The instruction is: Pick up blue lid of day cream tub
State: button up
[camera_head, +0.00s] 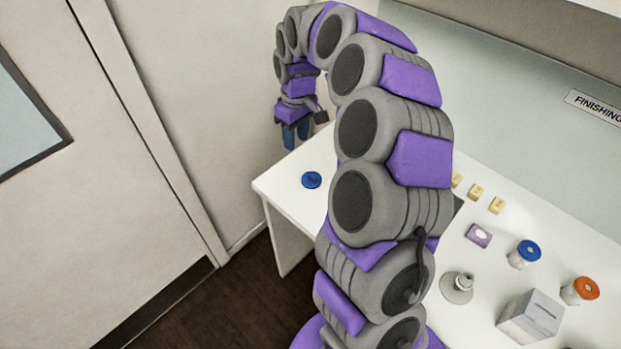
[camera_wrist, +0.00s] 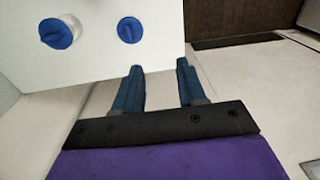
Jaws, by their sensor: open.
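A round blue lid (camera_head: 311,180) lies flat on the white table near its left end. It also shows in the wrist view (camera_wrist: 130,30), with a ridge across its top. Beside it in the wrist view is a white tub (camera_wrist: 46,40) with a blue lid (camera_wrist: 60,32) on; my arm may hide this tub in the head view. I cannot read which one is day cream. My gripper (camera_head: 296,134) is open and empty, pointing down beyond the table's left end. In the wrist view its blue fingers (camera_wrist: 160,66) are apart, with the table edge just ahead.
On the right of the table (camera_head: 285,187) stand a blue-topped jar (camera_head: 525,253), an orange-topped jar (camera_head: 579,290), a grey box (camera_head: 531,318), a grey stand (camera_head: 457,288), a purple block (camera_head: 478,235) and small yellow blocks (camera_head: 496,205). A door (camera_head: 90,200) is at left.

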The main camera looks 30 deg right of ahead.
send_over(311, 174)
notch_tip(311, 174, down, 4)
jog(key=r, duration=0.1)
jog(key=f, duration=0.1)
jog(key=shift+h, duration=0.3)
notch_tip(311, 174, down, 17)
jog(key=b, duration=0.3)
jog(key=shift+s+f, duration=0.1)
jog(key=shift+f, duration=0.05)
jog(key=shift+c, duration=0.4)
grip_shut()
